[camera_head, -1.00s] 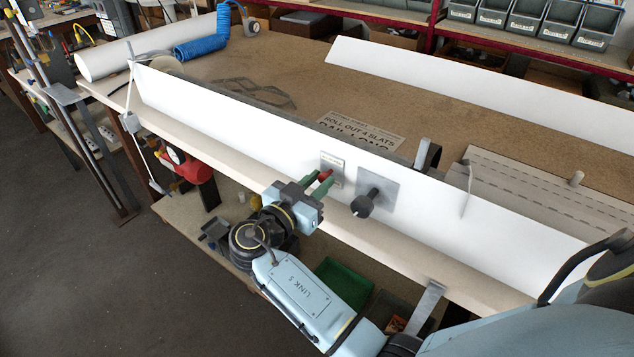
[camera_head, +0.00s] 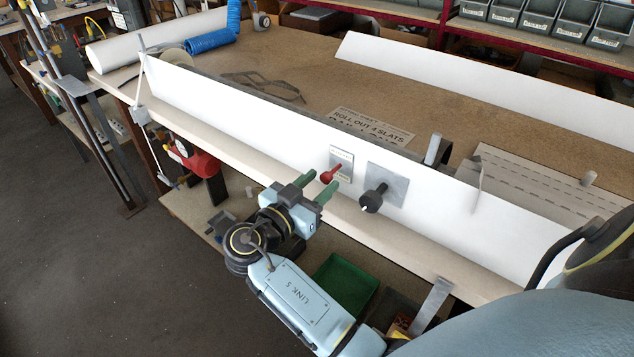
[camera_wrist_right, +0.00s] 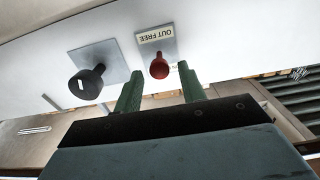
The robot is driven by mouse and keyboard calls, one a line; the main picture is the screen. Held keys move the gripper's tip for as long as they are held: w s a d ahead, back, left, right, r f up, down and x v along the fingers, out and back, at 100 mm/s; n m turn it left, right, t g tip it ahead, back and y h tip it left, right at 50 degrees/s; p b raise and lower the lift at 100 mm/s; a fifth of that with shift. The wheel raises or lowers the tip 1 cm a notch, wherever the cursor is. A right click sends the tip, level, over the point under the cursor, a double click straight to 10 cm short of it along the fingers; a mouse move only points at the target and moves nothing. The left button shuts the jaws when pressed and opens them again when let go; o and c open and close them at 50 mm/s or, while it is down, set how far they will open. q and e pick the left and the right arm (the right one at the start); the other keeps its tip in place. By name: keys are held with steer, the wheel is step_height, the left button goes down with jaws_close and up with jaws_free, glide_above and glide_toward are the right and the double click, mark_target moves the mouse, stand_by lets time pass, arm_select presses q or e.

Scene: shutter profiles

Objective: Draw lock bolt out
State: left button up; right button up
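The lock bolt has a red knob (camera_head: 327,178) and red stem standing out from a small labelled plate (camera_head: 342,158) on the white shutter profile (camera_head: 260,130). In the right wrist view the red knob (camera_wrist_right: 159,68) hangs beside a label reading "OUT FREE". My right gripper (camera_head: 322,181) has two green fingers, spread apart. Its fingertips are just in front of the knob, which shows between them in the wrist view; they do not appear to clasp it. My left gripper is not in view.
A black knob (camera_head: 372,198) on a square grey plate (camera_head: 393,184) sits right of the bolt. A grey bracket (camera_head: 438,149) rises behind the profile. A green bin (camera_head: 345,281) is below the bench edge. The floor at left is clear.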

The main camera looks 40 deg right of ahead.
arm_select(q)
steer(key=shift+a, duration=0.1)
arm_select(e)
steer(key=shift+d, duration=0.1)
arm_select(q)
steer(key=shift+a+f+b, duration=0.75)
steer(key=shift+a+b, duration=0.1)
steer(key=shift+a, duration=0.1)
arm_select(e)
steer(key=v, duration=1.3)
steer(key=shift+a, duration=0.2)
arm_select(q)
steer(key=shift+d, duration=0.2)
arm_select(e)
steer(key=shift+s, duration=0.1)
